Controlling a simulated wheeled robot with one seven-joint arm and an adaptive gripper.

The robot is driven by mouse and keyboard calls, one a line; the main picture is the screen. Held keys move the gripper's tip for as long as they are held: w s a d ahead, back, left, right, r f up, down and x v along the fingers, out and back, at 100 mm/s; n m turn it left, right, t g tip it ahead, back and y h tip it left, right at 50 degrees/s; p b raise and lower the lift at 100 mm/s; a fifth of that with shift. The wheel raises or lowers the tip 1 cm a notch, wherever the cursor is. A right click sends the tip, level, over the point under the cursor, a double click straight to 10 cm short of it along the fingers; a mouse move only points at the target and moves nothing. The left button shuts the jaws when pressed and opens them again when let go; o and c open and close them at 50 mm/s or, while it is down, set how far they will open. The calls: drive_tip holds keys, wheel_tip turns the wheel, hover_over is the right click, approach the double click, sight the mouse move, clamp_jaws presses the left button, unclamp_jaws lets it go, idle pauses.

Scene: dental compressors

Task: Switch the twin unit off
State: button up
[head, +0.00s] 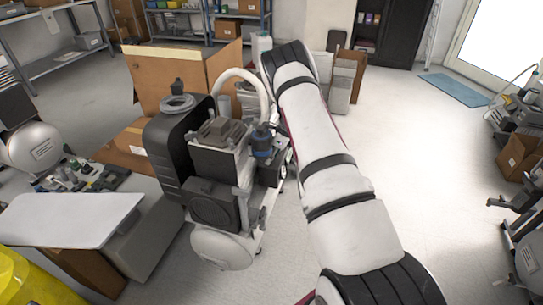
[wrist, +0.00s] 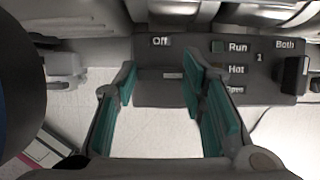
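A dark grey control panel (wrist: 172,92) crosses the upper part of the wrist view. It reads "Off" at the left, "Run", "Hot" and "Open" in a column, then "1" and "Both" at the right. A black block-shaped switch handle (wrist: 293,75) stands below "Both". My gripper (wrist: 160,78) is open, its teal-padded fingers apart in front of the panel's left part, with nothing visible between them. The handle is right of both fingers. In the head view, a compressor unit (head: 218,165) stands beside my arm; the gripper and panel lettering cannot be made out there.
A cardboard box (head: 185,70) stands behind the compressor. A pale-topped bench (head: 70,218) and a yellow container (head: 30,280) are at the left. More equipment (head: 520,115) lines the right edge. The floor (head: 430,160) right of my arm is clear.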

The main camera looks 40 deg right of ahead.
drive_tip(key=c, duration=0.5)
drive_tip(key=shift+o, duration=0.2)
drive_tip(key=shift+n+b, duration=0.3)
drive_tip(key=shift+b, duration=0.1)
drive_tip(key=n+b, duration=0.1)
drive_tip(key=n+g+y+b, duration=0.1)
drive_tip(key=shift+w+d+f+n, duration=0.1)
drive_tip(key=shift+w+n, duration=0.05)
drive_tip(key=shift+n, duration=0.25)
drive_tip(key=n+b, duration=0.1)
drive_tip(key=n, duration=0.1)
drive_tip(key=n+g+b, duration=0.1)
drive_tip(key=n+b, duration=0.1)
drive_tip(key=shift+w+n+g+y+b, duration=0.1)
drive_tip(key=shift+n+g+y+b, duration=0.2)
drive_tip(key=n+g+b, duration=0.2)
drive_tip(key=n, duration=0.3)
drive_tip(key=shift+w, duration=0.1)
drive_tip(key=shift+n+g+h+b, duration=0.4)
drive_tip(key=shift+n+g+b, duration=0.55)
drive_tip(key=shift+n, duration=1.45)
